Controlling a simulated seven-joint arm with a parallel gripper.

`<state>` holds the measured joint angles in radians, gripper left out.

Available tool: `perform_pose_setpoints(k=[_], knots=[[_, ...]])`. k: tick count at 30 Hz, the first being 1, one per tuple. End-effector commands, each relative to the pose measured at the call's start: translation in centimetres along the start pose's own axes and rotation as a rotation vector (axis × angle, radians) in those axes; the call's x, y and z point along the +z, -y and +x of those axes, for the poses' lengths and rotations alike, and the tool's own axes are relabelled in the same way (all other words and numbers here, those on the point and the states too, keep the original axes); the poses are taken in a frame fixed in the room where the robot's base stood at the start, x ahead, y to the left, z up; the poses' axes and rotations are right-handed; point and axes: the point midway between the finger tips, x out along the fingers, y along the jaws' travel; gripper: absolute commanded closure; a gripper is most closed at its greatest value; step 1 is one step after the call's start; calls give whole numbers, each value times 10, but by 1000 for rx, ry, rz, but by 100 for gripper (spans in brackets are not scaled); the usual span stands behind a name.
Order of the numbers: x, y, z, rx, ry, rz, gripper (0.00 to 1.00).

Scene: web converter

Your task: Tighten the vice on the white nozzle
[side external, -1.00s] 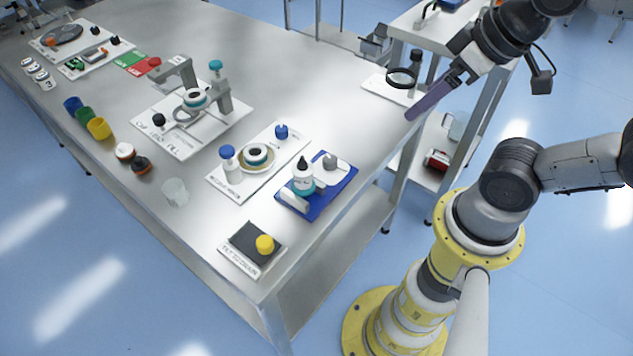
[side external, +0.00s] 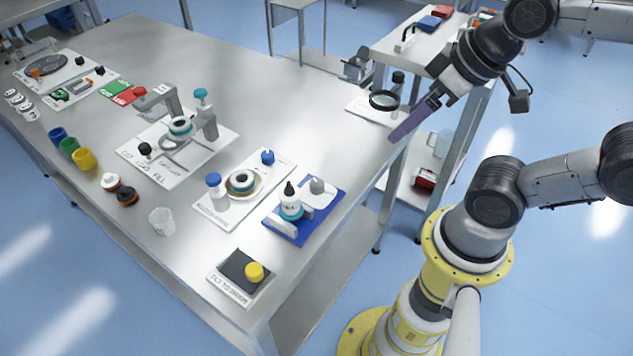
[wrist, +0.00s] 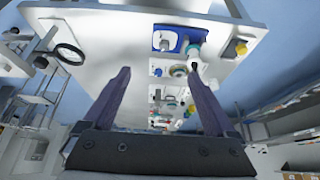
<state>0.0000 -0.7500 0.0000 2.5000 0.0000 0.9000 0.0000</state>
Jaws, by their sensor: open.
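A blue tray (side external: 330,205) near the bench's right edge holds a white bottle (side external: 291,206) with a black tip and a teal band. A pale block (side external: 282,230) and a small grey knob (side external: 317,185) are on the same tray. I cannot tell for certain which part is the vice or the white nozzle. The blue tray (wrist: 185,31) also shows at the top of the wrist view. My gripper (wrist: 160,72) is open and empty, with its purple fingers apart.
A black magnifier ring (side external: 384,100) on a white plate stands behind my gripper. A white board (side external: 226,213) with a blue-capped bottle lies left of the tray. A dark pad (side external: 236,270) with a yellow knob is at the front corner. Bare bench lies behind the tray.

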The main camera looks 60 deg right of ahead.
Motion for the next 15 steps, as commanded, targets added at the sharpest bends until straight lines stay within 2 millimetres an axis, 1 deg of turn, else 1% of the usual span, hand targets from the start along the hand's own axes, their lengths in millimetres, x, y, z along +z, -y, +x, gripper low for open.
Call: perform_pose_setpoints(k=[6,7,9,10,13,15], knots=[[0,0,0,0,0,0,9],[0,0,0,0,0,0,12],[0,0,0,0,0,-8,25],[0,0,0,0,0,-17,29],[-2,0,-1,0,-5,-76,29],[-9,0,-5,2,-23,-145,29]])
